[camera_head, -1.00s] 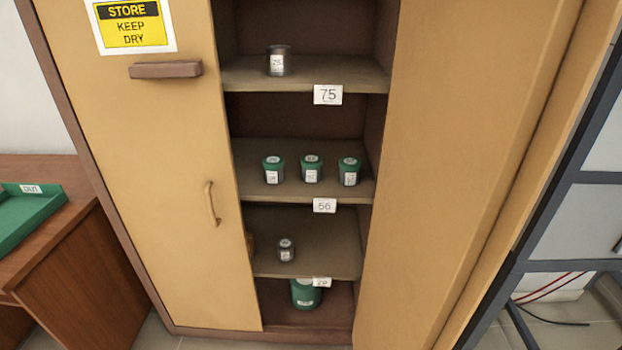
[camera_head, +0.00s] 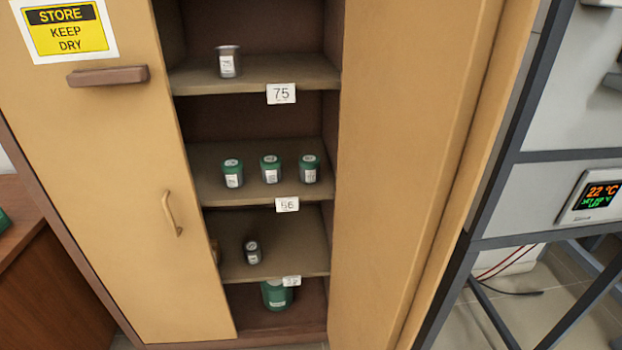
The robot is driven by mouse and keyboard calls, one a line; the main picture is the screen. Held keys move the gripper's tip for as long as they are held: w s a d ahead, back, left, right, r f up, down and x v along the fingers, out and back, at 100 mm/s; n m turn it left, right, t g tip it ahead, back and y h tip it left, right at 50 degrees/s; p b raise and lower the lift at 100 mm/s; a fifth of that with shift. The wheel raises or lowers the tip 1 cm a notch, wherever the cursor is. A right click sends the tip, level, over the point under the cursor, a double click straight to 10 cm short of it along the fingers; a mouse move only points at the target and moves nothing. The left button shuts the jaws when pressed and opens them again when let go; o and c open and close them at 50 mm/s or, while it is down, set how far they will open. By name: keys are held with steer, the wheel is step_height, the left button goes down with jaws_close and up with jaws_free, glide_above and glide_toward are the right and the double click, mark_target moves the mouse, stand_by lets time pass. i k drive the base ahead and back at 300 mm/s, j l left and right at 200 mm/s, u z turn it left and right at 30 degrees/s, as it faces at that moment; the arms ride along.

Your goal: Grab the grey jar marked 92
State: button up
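A grey jar (camera_head: 228,63) with a white label stands on the shelf tagged 75; its number is too blurred to read surely. A smaller dark grey jar (camera_head: 252,253) with a pale label stands on the lower shelf, and its number is also unreadable. I cannot tell which grey jar, if either, is marked 92. Three green-lidded jars, the left (camera_head: 232,173), the middle (camera_head: 271,169) and the right (camera_head: 309,169), stand in a row on the shelf tagged 56. My gripper is not in view.
The yellow cabinet (camera_head: 125,170) has its shelves exposed between two panels. A larger green container (camera_head: 276,295) sits at the bottom. A wooden desk (camera_head: 50,270) is at left. A dark metal frame (camera_head: 500,170) and a display reading 22 °C (camera_head: 597,195) are at right.

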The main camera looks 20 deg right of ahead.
mark_target(271, 165)
steer(key=i+j+z, duration=0.25)
steer(key=j, duration=0.3)
steer(key=i+j+z, duration=0.1)
steer(key=j+z, duration=0.15)
steer(key=j, duration=0.35)
steer(key=i+j+z, duration=0.1)
steer(key=j+z, duration=0.15)
steer(key=j, duration=0.35)
steer(key=j+z, duration=0.25)
steer(key=j, duration=0.35)
steer(key=i, duration=0.05)
